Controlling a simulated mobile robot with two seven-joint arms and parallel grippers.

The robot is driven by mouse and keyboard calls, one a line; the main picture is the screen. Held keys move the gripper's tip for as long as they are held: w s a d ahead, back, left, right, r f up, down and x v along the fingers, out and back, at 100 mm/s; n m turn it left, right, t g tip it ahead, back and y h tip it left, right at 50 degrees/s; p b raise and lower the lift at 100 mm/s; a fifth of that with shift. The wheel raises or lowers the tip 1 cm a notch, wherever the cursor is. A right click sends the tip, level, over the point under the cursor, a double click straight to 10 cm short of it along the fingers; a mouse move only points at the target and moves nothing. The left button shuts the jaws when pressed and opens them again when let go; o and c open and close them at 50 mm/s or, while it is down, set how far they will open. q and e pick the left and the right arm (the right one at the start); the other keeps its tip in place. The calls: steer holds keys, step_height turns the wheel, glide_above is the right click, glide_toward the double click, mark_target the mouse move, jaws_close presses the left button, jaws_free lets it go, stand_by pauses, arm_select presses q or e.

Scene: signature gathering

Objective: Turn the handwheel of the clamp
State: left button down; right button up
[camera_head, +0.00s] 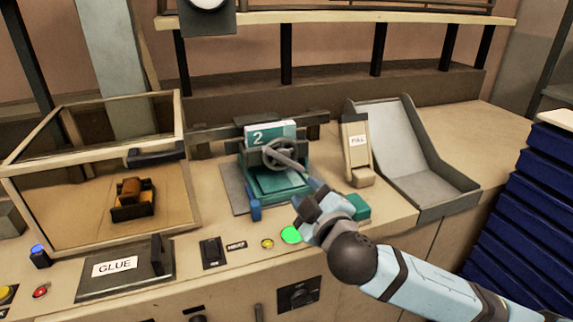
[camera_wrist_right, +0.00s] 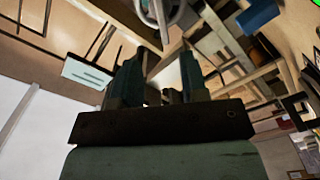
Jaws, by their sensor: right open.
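The teal clamp (camera_head: 268,188) stands on the bench, with a block marked "2" (camera_head: 258,138) in it. Its grey handwheel (camera_head: 268,158) faces me, and part of its rim shows at the top of the right wrist view (camera_wrist_right: 146,12). My right gripper (camera_head: 308,194) is just below and right of the handwheel, over the bench's front. In the wrist view its two dark fingers (camera_wrist_right: 162,80) are spread with nothing held between them. The wheel lies beyond the fingertips, not between them. My left gripper is in neither view.
Left is a wood-framed case (camera_head: 92,180) with a brown object inside. A "GLUE" box (camera_head: 120,278) and a lit green button (camera_head: 291,235) sit along the front. A "FULL" stand (camera_head: 357,150) and a grey chute (camera_head: 410,150) are right of the clamp. Blue stacked trays (camera_head: 530,215) stand far right.

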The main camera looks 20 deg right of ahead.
mark_target(285, 162)
steer(key=w, duration=0.6)
steer(key=w+p, duration=0.1)
steer(key=w, duration=0.5)
steer(key=shift+w+a, duration=0.2)
steer(key=shift+w, duration=0.2)
steer(key=shift+c, duration=0.4)
jaws_close()
